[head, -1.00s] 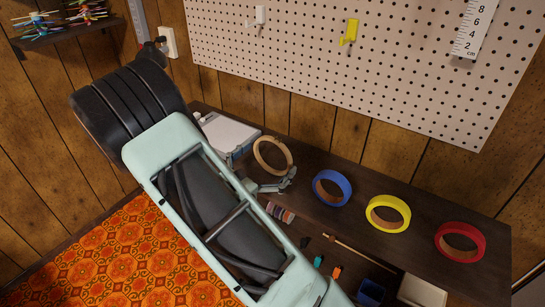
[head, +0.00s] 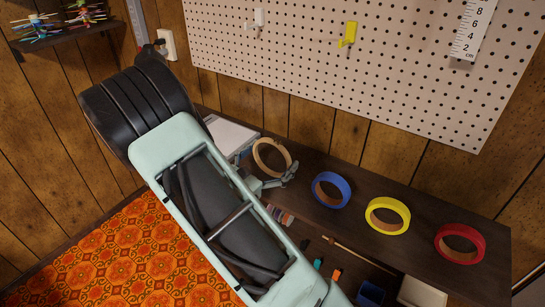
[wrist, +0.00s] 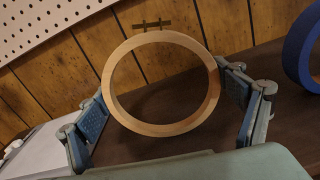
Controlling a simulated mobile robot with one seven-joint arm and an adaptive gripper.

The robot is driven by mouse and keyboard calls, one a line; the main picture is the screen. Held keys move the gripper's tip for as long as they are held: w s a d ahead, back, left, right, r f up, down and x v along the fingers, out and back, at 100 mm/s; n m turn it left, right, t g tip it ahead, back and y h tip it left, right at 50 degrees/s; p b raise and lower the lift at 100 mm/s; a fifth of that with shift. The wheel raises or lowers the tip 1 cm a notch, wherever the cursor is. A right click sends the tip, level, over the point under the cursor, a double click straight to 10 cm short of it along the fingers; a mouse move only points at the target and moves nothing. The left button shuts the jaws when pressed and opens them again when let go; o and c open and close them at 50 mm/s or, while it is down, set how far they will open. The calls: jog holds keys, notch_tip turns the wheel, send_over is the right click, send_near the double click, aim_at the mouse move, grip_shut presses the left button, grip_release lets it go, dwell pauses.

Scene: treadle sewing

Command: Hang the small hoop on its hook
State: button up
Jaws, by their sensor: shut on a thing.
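The small hoop (head: 288,157) is a pale wooden ring in the middle of the head view, over the dark bench. In the wrist view the hoop (wrist: 119,111) stands nearly upright with its brass screw fitting at the top. My gripper (head: 267,166) is shut on the hoop, with one finger at each side of the ring. In the wrist view my gripper (wrist: 160,95) spans it. A white hook (head: 259,20) and a yellow hook (head: 348,36) are on the pegboard above. I cannot tell which is the hoop's hook.
A ruler (head: 469,30) hangs on the pegboard (head: 400,80). A white box (head: 229,134) sits behind my arm.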

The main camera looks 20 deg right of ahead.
aim_at(269, 140)
jog(key=shift+r, duration=0.6)
jog(key=s+r, duration=0.1)
jog(key=r, duration=0.1)
jog(key=s+a+r+p, duration=0.1)
jog(key=r, duration=0.2)
jog(key=s+a+r+p, duration=0.1)
jog(key=r, duration=0.1)
jog(key=shift+s+a+r, duration=0.25)
jog(key=shift+s, duration=0.15)
jog(key=s+a+r+p, duration=0.1)
jog(key=s+a+r, duration=0.3)
jog(key=s, duration=0.4)
jog(key=shift+a+p, duration=0.35)
jog(key=shift+a, duration=0.05)
